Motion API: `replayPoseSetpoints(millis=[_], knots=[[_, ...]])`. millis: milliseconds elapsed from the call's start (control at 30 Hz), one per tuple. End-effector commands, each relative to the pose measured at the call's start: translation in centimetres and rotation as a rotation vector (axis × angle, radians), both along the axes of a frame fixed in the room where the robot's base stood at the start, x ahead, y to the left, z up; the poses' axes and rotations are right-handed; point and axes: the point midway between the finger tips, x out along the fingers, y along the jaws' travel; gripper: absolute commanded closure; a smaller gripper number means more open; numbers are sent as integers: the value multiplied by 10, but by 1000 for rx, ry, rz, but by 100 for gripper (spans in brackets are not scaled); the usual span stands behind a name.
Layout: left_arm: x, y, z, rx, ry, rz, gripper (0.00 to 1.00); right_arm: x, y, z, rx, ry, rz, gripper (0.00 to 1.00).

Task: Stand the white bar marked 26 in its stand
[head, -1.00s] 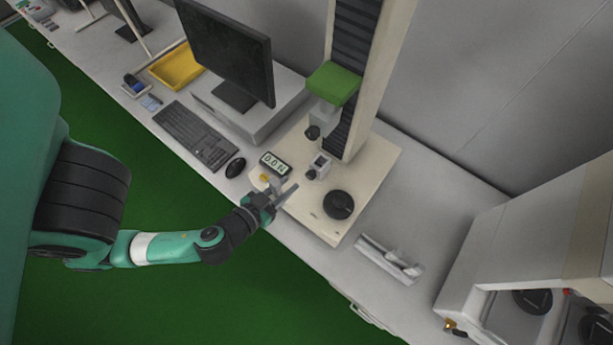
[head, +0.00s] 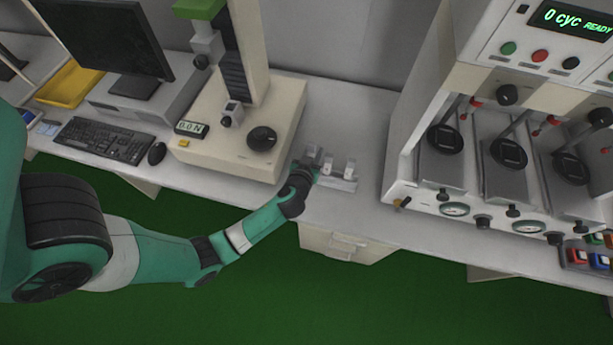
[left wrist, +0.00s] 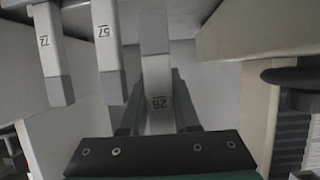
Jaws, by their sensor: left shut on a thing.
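The white bar marked 26 (left wrist: 157,75) is between the fingers of my left gripper (left wrist: 157,112) in the left wrist view. It is white with a grey end, its number near the jaws. In the head view my left gripper (head: 308,167) is at the left end of the low stand (head: 340,184), on the bench right of the tester base. Two more bars, marked 57 (left wrist: 106,40) and 72 (left wrist: 48,45), are beside the held bar in the left wrist view. Whether bar 26 touches the stand is hidden. My right gripper is out of view.
A large machine with several stations (head: 455,160) stands to the right. Bare bench (head: 345,115) lies behind the stand.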

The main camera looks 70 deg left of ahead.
Motion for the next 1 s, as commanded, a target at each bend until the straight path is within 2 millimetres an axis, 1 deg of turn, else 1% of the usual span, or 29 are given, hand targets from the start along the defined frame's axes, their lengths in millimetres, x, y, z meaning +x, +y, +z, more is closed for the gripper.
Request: replayPoseSetpoints(millis=[33,100,167,367,733,1000], knots=[[2,9,2,0,-3,19,100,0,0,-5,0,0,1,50],[2,17,5,0,0,36,100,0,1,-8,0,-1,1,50],[0,20,4,-1,3,44,100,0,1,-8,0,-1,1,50],[-1,20,3,0,2,45,100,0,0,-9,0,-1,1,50],[-1,20,-19,0,2,44,100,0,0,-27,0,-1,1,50],[-1,20,-20,0,1,44,100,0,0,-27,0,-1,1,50]])
